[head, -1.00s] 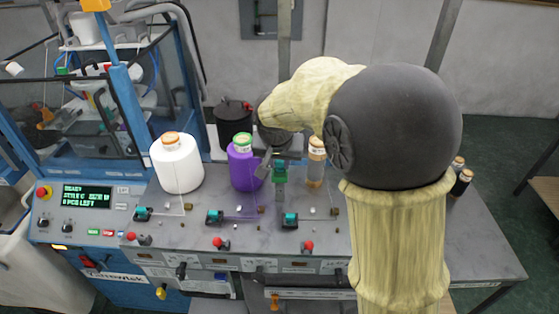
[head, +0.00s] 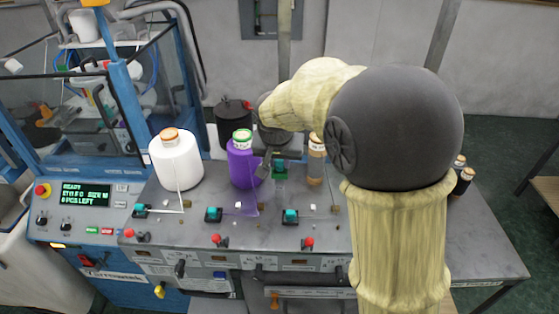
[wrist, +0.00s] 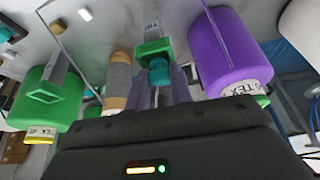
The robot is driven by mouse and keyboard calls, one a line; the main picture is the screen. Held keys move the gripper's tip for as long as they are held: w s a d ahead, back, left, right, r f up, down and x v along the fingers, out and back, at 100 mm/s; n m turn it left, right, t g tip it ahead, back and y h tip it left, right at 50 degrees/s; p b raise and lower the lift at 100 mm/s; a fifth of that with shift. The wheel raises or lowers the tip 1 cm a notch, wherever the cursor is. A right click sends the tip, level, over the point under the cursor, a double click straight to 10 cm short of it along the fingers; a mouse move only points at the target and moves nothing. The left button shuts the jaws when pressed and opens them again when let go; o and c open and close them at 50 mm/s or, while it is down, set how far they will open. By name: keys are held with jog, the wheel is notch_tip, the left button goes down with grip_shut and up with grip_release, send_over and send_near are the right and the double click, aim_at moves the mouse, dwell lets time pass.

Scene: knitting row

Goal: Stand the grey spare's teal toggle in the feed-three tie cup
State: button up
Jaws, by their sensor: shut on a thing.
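The teal toggle (wrist: 159,70) is between the fingers of my gripper (wrist: 160,88) in the wrist view, with a pale thread running from it. It overlaps the edge of the green tie cup (wrist: 150,46); I cannot tell whether it is inside or only in front. In the head view the green cup (head: 280,172) shows small and partly covered beside my gripper's grey finger (head: 265,165); the toggle cannot be made out there.
A purple cone (head: 243,168) stands close left of my gripper, and a white cone (head: 176,160) further left. A green cone (wrist: 45,100) shows in the wrist view. Several teal-topped fittings (head: 290,215) and red knobs (head: 307,243) line the panel's front.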

jog(key=shift+s+d+f, duration=0.1)
jog(key=shift+s+f, duration=0.2)
jog(key=shift+f, duration=0.25)
jog(key=o, duration=0.7)
jog(key=shift+o, duration=0.7)
jog(key=shift+r, duration=0.35)
jog(key=b+v, duration=0.3)
jog(key=v, duration=1.4)
jog(key=shift+w+r+b, duration=0.15)
jog(key=shift+r+b, duration=0.2)
jog(key=shift+r, duration=0.05)
jog(key=shift+a+f, duration=0.1)
jog(key=shift+a, duration=0.1)
